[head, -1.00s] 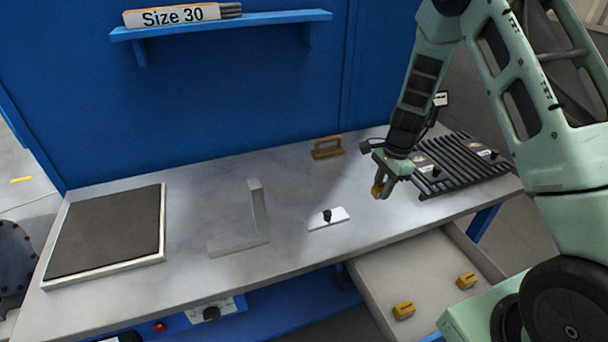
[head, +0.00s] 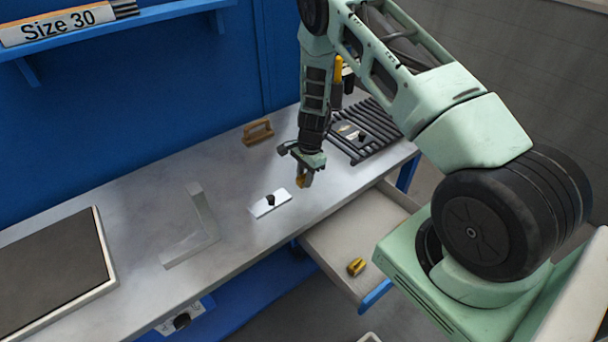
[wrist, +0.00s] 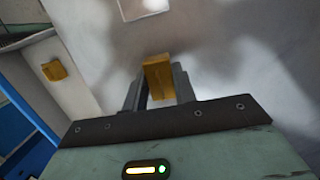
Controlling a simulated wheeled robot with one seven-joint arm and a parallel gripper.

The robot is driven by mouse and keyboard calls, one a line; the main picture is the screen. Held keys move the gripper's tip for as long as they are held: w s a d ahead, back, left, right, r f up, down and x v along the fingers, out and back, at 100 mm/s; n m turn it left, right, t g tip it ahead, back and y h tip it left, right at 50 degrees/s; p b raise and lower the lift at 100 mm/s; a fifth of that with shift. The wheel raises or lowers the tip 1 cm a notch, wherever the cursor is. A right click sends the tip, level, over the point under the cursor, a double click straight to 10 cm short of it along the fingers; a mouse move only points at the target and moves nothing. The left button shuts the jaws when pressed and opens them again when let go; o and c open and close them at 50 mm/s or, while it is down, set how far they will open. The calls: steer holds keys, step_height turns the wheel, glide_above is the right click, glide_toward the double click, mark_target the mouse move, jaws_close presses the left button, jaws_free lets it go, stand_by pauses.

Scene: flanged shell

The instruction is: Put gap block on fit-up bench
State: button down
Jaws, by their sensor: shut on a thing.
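My gripper (head: 306,180) is shut on a small yellow gap block (head: 300,181), pointing down over the front right part of the grey-topped fit-up bench (head: 135,205). In the wrist view the block (wrist: 158,78) sits between the two fingertips, with the bench top (wrist: 240,50) beyond it. I cannot tell whether the block touches the bench. Another yellow block (head: 356,267) lies in the open drawer (head: 325,237) below the bench front; it also shows in the wrist view (wrist: 54,70).
A white plate with a black knob (head: 270,203) lies just left of my gripper. A metal angle piece (head: 200,225) and a dark pad (head: 50,270) are farther left. A brown handled object (head: 258,132) and a black slatted rack (head: 370,130) stand behind. Bare bench lies between them.

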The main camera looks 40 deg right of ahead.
steer(key=shift+f, duration=0.2)
steer(key=shift+f, duration=0.2)
steer(key=c, duration=1.1)
jaws_free()
steer(key=shift+r, duration=0.15)
